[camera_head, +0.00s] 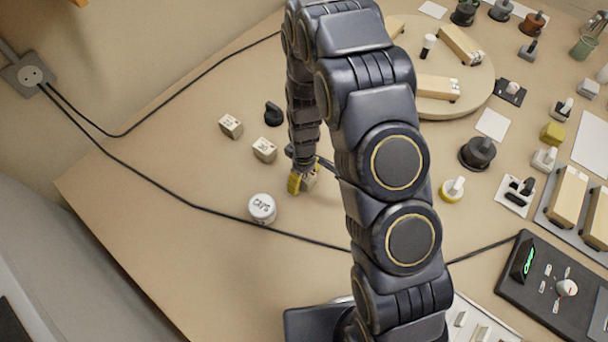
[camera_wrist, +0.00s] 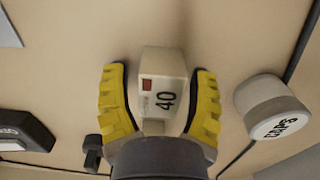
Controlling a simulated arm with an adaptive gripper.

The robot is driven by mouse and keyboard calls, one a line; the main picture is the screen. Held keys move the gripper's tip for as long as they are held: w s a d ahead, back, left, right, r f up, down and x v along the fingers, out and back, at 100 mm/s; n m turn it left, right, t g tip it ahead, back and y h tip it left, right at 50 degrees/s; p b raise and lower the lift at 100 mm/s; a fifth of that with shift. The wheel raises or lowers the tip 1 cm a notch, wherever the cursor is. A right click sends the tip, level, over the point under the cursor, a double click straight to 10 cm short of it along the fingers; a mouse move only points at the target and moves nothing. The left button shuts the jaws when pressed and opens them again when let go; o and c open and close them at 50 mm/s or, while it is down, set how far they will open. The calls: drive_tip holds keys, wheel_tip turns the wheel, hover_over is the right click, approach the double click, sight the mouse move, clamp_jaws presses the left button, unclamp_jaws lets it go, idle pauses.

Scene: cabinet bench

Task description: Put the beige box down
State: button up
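A small beige box (camera_wrist: 163,90) with a red square and the number 40 stands between the two yellow fingers of my gripper (camera_wrist: 160,98) in the wrist view. A gap shows between the box and the left finger, and a narrower one at the right finger. The gripper looks open around the box. In the head view my gripper (camera_head: 303,182) is low over the bench, with the box (camera_head: 311,180) partly hidden by the fingers and arm. Whether the box touches the bench is hard to tell.
Two similar beige boxes (camera_head: 231,126) and (camera_head: 264,150) and a black knob (camera_head: 273,114) stand left of my gripper. A white CAPS jar (camera_head: 262,208) is close in front, also in the wrist view (camera_wrist: 272,106). A cable (camera_head: 200,208) crosses the bench.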

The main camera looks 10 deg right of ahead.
wheel_tip(320, 180, up, 11)
drive_tip(key=shift+r, duration=0.8)
drive_tip(key=s+d+r+m, duration=0.2)
drive_tip(key=s+r+m, duration=0.2)
drive_tip(key=s+r, duration=0.5)
drive_tip(key=s+d+r+m+g, duration=0.1)
drive_tip(key=s+d+r+m, duration=0.2)
drive_tip(key=s+r, duration=0.6)
drive_tip(key=s+m, duration=0.2)
drive_tip(key=s, duration=0.3)
drive_tip(key=shift+s+d+g, duration=0.15)
drive_tip(key=shift+d+g, duration=0.1)
drive_tip(key=shift+g, duration=0.05)
